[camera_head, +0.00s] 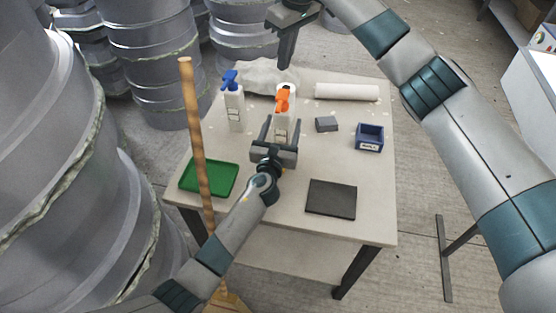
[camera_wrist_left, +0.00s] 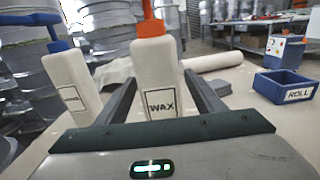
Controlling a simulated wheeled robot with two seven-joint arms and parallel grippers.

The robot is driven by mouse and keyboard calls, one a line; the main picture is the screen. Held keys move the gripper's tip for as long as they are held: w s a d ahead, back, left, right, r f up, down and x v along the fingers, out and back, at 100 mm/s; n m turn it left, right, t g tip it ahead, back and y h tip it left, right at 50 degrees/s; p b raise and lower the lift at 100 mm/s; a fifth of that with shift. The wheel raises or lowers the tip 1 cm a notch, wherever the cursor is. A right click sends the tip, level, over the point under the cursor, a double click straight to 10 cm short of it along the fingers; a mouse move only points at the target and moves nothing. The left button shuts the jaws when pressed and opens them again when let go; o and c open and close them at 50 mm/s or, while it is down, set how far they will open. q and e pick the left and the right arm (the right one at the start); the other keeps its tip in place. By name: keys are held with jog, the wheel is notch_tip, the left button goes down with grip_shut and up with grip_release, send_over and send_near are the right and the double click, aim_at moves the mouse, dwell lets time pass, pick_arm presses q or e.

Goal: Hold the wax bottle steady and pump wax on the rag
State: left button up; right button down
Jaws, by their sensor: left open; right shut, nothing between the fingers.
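The wax bottle (camera_head: 282,130), white with an orange pump head and a WAX label, stands upright on the table. It also shows in the left wrist view (camera_wrist_left: 157,75). My left gripper (camera_head: 282,127) is open, with one finger on each side of the bottle; I cannot tell whether either touches it. My right gripper (camera_head: 285,65) is shut and empty, above and behind the orange pump head. A small grey folded piece (camera_head: 326,124) lies right of the bottle, and a dark flat square (camera_head: 331,199) lies at the front right. I cannot tell which is the rag.
A blue-pump bottle (camera_head: 234,108) stands left of the wax. The table (camera_head: 270,215) also holds a green tray (camera_head: 208,178), a white roll (camera_head: 346,92), a blue ROLL bin (camera_head: 369,137) and pale crumpled cloth (camera_head: 262,78). A broom handle (camera_head: 193,130) rises at the left edge.

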pick_arm(q)
jog(key=s+a, duration=0.2)
jog(key=s, duration=0.9)
jog(key=shift+s+a, duration=0.2)
jog(key=shift+s, duration=0.2)
